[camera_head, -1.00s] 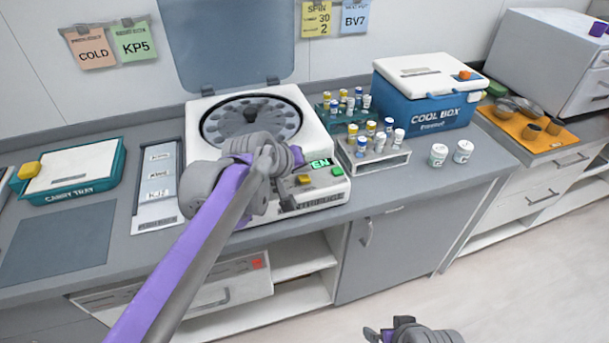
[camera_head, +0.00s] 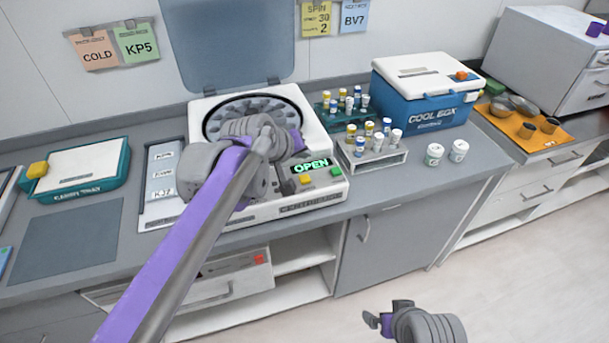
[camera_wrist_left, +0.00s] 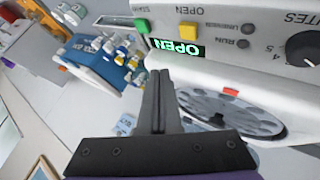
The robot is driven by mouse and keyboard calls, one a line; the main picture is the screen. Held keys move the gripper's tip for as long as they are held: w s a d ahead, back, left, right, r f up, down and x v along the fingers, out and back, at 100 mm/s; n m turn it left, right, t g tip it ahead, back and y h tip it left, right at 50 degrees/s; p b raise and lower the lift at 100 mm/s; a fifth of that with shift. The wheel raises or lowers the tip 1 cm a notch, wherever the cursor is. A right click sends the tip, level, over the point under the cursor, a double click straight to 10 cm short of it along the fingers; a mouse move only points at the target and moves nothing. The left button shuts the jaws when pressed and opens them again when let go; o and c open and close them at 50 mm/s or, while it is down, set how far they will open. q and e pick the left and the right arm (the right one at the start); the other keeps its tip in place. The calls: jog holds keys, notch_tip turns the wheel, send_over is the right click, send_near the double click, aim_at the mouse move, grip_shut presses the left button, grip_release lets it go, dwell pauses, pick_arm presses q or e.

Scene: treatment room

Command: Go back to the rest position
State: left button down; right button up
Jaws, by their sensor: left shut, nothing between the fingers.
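My left gripper (camera_head: 288,184) hangs in front of the open centrifuge (camera_head: 313,122), close to its control panel. In the left wrist view its two fingers (camera_wrist_left: 158,88) are pressed together with nothing between them. The display (camera_wrist_left: 180,48) reads OPEN there, and it is also readable in the head view. The fingers appear apart from the panel, though the exact gap is hard to judge. My right gripper (camera_head: 380,322) is low at the bottom of the head view, over the floor in front of the counter; its finger opening is unclear.
The centrifuge lid (camera_head: 228,45) stands raised. Vial racks (camera_head: 385,160), two white-capped jars (camera_head: 434,155) and a blue cool box (camera_head: 420,105) are to the right. A carry tray (camera_head: 75,185) and grey mat (camera_head: 65,240) are left. Floor (camera_head: 520,270) in front is clear.

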dwell(0.5)
pick_arm(q)
jog(key=s+a+f+m+g+y+p, duration=0.1)
jog(key=s+a+f, duration=0.3)
jog(key=s, duration=0.5)
jog(key=s+a+f+m+y+p, duration=0.1)
jog(key=s+a+f+y, duration=0.1)
jog(key=s+a+f, duration=0.3)
jog(key=s+a+f+m+g+y+p, duration=0.1)
jog(key=s+a+f, duration=0.4)
jog(key=s, duration=0.9)
jog(key=a+p, duration=0.1)
jog(key=a, duration=0.2)
jog(key=shift+a+f+g+y, duration=0.15)
jog(key=shift+f+g+y, duration=0.05)
jog(key=shift+g+y, duration=0.1)
dwell(0.5)
